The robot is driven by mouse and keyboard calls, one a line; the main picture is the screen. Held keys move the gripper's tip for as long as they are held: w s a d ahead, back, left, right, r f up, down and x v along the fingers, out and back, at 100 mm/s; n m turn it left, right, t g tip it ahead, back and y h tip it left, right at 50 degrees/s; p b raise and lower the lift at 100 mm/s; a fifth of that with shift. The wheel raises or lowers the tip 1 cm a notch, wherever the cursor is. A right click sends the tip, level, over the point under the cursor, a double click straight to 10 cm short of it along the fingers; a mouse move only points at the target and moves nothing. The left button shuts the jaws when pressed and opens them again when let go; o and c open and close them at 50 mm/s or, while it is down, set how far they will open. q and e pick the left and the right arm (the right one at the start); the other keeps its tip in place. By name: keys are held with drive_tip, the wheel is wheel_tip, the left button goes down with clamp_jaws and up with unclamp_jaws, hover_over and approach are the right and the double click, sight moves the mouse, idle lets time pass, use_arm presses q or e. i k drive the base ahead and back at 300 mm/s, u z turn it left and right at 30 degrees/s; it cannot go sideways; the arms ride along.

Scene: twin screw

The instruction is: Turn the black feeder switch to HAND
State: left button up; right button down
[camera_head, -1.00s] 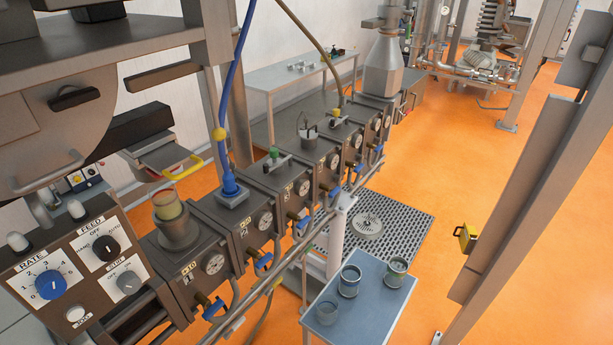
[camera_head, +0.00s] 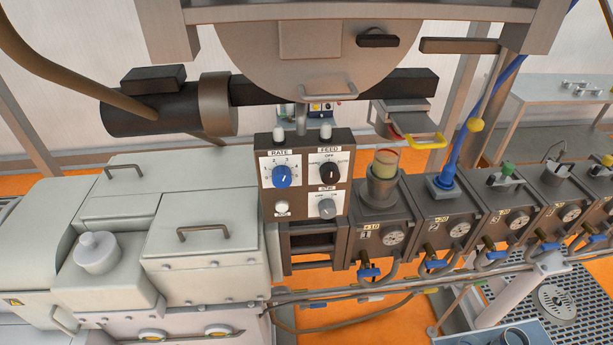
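The black feeder switch (camera_head: 328,173) is a round knob on a white plate marked FEED, at the upper right of the dark control panel (camera_head: 264,196). OFF is printed above it and AUTO to its right; the label on its left is too small to read now. I cannot tell for sure where its pointer sits. A blue RATE dial (camera_head: 282,177) is to its left. A grey knob (camera_head: 327,208) on a smaller plate is below it. Neither of my grippers shows in the head view.
A pale housing with handles (camera_head: 205,233) stands left of the panel. A row of dark barrel blocks with gauges (camera_head: 393,238) runs right. A round hopper body (camera_head: 310,60) and a dark horizontal cylinder (camera_head: 160,112) hang above. Pipes (camera_head: 400,285) run along the front.

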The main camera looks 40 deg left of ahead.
sight(329, 174)
drive_tip(key=k, duration=0.5)
drive_tip(key=z, duration=1.25)
drive_tip(key=k, duration=1.05)
drive_tip(key=u, duration=1.35)
drive_tip(key=i, duration=0.5)
drive_tip(key=u, duration=0.1)
